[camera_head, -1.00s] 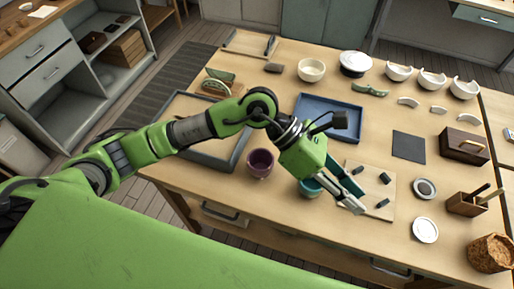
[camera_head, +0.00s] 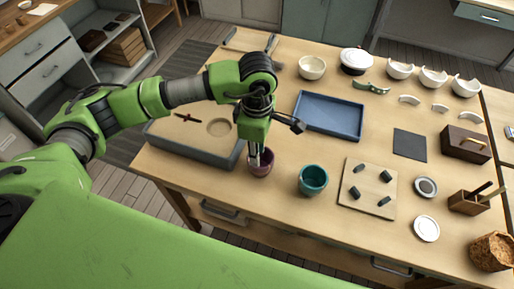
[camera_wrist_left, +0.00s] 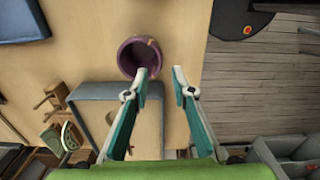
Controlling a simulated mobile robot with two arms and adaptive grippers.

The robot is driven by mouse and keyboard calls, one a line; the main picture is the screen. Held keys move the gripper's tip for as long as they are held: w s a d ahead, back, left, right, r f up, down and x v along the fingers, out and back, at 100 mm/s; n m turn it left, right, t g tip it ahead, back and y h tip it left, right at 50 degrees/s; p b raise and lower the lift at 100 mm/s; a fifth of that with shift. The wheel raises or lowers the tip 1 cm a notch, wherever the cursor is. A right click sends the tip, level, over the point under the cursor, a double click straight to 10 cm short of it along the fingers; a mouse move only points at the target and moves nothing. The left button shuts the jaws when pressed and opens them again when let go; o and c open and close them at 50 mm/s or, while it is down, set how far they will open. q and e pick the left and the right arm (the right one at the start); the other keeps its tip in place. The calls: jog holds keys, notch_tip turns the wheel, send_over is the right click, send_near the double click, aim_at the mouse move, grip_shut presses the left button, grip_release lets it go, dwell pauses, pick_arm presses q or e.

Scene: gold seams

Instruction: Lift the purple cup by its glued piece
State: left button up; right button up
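The purple cup (camera_head: 262,168) stands upright on the table's near edge, beside the grey sand tray. It also shows in the left wrist view (camera_wrist_left: 140,57), its mouth toward the camera. A small light mark shows on its rim there; I cannot tell clearly which part is the glued piece. My left gripper (camera_head: 258,158) points down at the cup and hides part of its rim in the head view. In the left wrist view the gripper (camera_wrist_left: 160,73) is open and empty, one fingertip overlapping the cup's rim and the other to its right. My right gripper is not in view.
The grey sand tray (camera_head: 210,158) lies left of the cup. A teal cup (camera_head: 313,180) and a board with dark pegs (camera_head: 368,187) stand to the right. A blue tray (camera_head: 330,115) lies behind. Table is clear between the two cups.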

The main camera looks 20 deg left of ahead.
pick_arm(q)
jog(key=shift+f+b, duration=0.6)
jog(key=shift+f, duration=0.95)
notch_tip(320, 180, down, 4)
jog(key=b, duration=0.4)
grip_shut()
